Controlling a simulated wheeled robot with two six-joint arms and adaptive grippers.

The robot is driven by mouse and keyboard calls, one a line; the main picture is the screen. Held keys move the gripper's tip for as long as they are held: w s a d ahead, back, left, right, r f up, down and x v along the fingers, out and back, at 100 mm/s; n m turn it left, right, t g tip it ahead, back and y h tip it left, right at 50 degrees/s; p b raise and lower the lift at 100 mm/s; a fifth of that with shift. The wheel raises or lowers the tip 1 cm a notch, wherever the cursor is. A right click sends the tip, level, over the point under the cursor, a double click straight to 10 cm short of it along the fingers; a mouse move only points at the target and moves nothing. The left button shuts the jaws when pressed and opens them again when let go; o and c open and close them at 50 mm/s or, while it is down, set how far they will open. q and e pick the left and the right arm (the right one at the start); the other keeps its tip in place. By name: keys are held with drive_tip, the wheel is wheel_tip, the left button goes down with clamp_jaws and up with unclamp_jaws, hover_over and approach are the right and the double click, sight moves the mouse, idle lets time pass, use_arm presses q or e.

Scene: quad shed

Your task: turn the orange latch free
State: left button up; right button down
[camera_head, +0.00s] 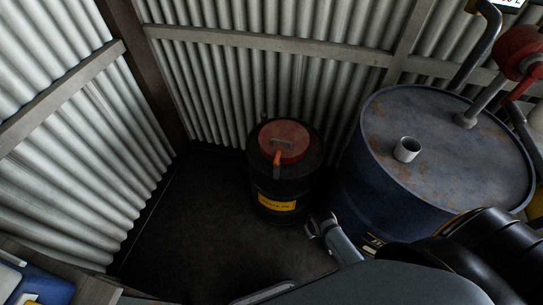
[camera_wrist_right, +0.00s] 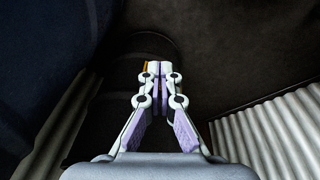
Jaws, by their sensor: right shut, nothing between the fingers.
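The orange latch (camera_head: 277,158) hangs at the front edge of the red lid (camera_head: 284,136) on a small black drum (camera_head: 262,188) with a yellow label (camera_head: 277,204). My right gripper (camera_head: 311,226) is low, to the right of the drum and below the latch, apart from the latch. In the right wrist view its fingers (camera_wrist_right: 155,68) are shut and empty. A small orange-yellow sliver (camera_wrist_right: 145,66) shows beside the fingertips there; I cannot tell what it belongs to. My left gripper is not in view.
Corrugated walls (camera_head: 230,90) close off the back and left. Dark floor (camera_head: 195,220) is clear at left.

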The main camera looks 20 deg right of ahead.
drive_tip(key=w+a+r+n, duration=0.2)
drive_tip(key=w+r, duration=0.6)
drive_tip(key=r, duration=0.6)
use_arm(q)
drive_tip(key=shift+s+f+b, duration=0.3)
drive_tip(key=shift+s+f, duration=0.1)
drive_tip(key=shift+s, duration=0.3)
use_arm(e)
wheel_tip(320, 180, up, 17)
drive_tip(key=n+y, duration=0.4)
drive_tip(key=n, duration=0.4)
hover_over(277, 159)
drive_tip(key=w+a, duration=0.1)
drive_tip(key=a, duration=0.1)
drive_tip(key=shift+a, duration=0.2)
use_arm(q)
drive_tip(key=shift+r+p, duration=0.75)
use_arm(e)
drive_tip(key=f, duration=0.9)
drive_tip(key=shift+s+d+f, duration=0.2)
drive_tip(key=shift+d, duration=0.1)
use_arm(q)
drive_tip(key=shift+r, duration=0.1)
